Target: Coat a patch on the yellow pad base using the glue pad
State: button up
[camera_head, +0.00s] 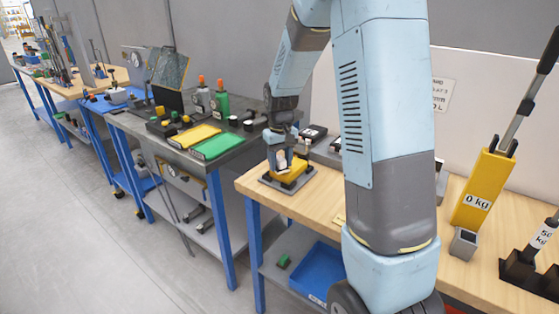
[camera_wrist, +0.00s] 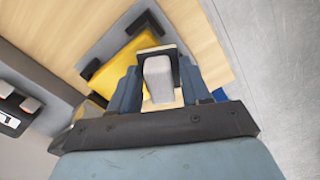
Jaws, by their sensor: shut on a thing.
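My gripper (camera_head: 281,160) is shut on the glue pad, a small block with a pale grey grip (camera_wrist: 158,76) and a dark-edged plate. In the wrist view the grip sits between my two blue-grey fingers (camera_wrist: 158,90). The yellow pad base (camera_head: 295,169) lies on a grey plate with black corner brackets at the left end of the wooden table. It also shows in the wrist view (camera_wrist: 118,66), just beyond the glue pad, which covers part of it. I cannot tell whether the glue pad touches the yellow surface.
The wooden table (camera_head: 315,205) has bare room in front of the plate. A steel bench at left holds a yellow mat (camera_head: 194,136), a green mat (camera_head: 216,145) and several bottles. A yellow press-like stand (camera_head: 480,190) is at right. A blue tray (camera_head: 322,275) is on the lower shelf.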

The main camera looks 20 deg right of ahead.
aim_at(293, 162)
jog(key=shift+f, duration=0.45)
dwell(0.3)
jog(key=shift+w+d, duration=0.75)
jog(key=shift+d, duration=0.25)
jog(key=shift+w+d, duration=0.7)
jog(key=shift+d, duration=0.35)
jog(key=shift+w+d, duration=0.75)
jog(key=shift+d, duration=0.25)
jog(key=shift+w+d+r, duration=0.15)
jog(key=shift+d+r, duration=0.05)
jog(key=shift+d, duration=0.05)
jog(key=shift+a, duration=0.1)
jog(key=shift+s+a+f, duration=0.1)
jog(key=shift+s+a, duration=0.65)
jog(key=shift+a, duration=0.35)
jog(key=shift+s+a+f, duration=0.1)
jog(key=shift+s+a, duration=0.7)
jog(key=shift+a, duration=0.25)
jog(key=shift+s+a, duration=0.75)
jog(key=shift+a, duration=0.35)
